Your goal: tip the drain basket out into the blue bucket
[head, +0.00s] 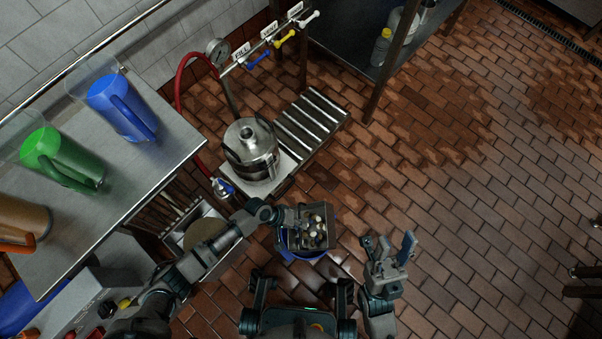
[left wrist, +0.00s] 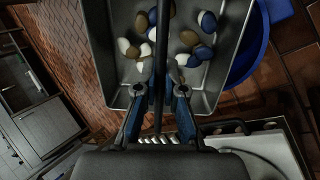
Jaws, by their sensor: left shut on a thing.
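The grey drain basket (head: 331,229) holds several white, brown and blue lumps and sits over the blue bucket (head: 288,252), hiding most of it. In the left wrist view the basket (left wrist: 213,82) looks roughly level with the lumps (left wrist: 187,38) inside. The blue bucket's rim (left wrist: 258,50) shows beyond its right side. I cannot tell whether basket and bucket touch. My right gripper (head: 388,247) is open and empty, to the right of the basket.
A steel pot (head: 250,150) stands on a platform beside a roller rack (head: 312,117). A steel table (head: 150,165) with blue, green and orange jugs is at left. A sink-like trough (head: 225,250) lies left of the bucket.

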